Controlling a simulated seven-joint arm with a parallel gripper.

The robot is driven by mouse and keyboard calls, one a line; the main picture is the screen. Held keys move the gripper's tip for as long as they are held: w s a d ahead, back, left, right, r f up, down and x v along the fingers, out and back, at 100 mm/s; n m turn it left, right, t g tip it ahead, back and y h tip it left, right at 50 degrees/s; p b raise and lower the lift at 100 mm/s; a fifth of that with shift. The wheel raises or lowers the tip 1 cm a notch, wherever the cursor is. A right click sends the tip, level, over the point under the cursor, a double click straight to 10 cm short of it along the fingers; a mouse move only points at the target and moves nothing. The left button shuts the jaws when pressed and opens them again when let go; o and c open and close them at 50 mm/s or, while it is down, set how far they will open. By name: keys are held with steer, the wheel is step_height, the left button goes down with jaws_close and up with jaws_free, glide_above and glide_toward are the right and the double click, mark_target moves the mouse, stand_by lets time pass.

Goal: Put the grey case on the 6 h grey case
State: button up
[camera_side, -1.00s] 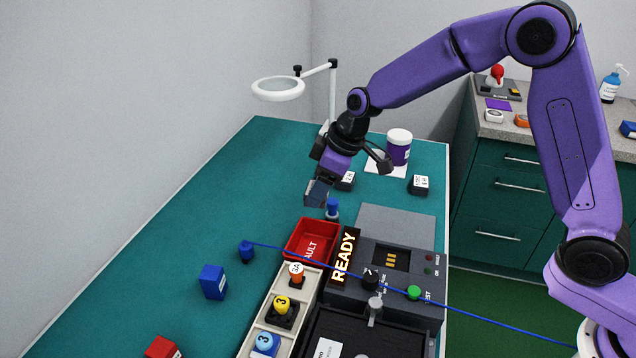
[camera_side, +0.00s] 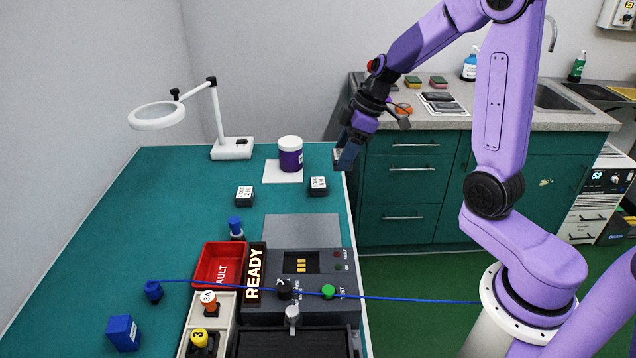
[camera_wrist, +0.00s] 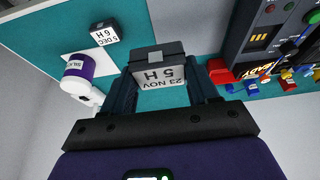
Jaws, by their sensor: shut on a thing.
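My gripper (camera_wrist: 162,88) is shut on a dark grey case (camera_wrist: 163,70) whose white label reads 23 NOV 5 H. In the side view my gripper (camera_side: 343,160) hangs in the air near the right table edge; the held case is mostly hidden there. The 6 h grey case (camera_wrist: 104,32), labelled 5 DEC 6 H, sits apart from the held case, at upper left in the wrist view. In the side view two grey cases stand on the mat, a right one (camera_side: 318,187) near the edge and a left one (camera_side: 245,197); their labels are too small to read surely.
A purple jar (camera_side: 290,155) stands on a white sheet behind the cases. A magnifier lamp (camera_side: 232,148) is at the back left. The tester (camera_side: 300,270), a red fault tray (camera_side: 218,264) and a blue cable (camera_side: 400,299) lie in front. The left of the mat is mostly clear.

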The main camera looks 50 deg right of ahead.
steer(key=s+d, duration=0.2)
glide_above(315, 182)
steer(key=s+d, duration=0.1)
steer(key=s, duration=0.1)
steer(key=f, duration=0.9)
steer(key=shift+w+f, duration=0.1)
steer(key=shift+w, duration=0.1)
steer(key=shift+w+f, duration=0.15)
steer(key=shift+f, duration=0.05)
steer(key=shift+w+f, duration=0.15)
steer(key=shift+f, duration=1.45)
steer(key=shift+f, duration=0.15)
steer(key=o, duration=1.1)
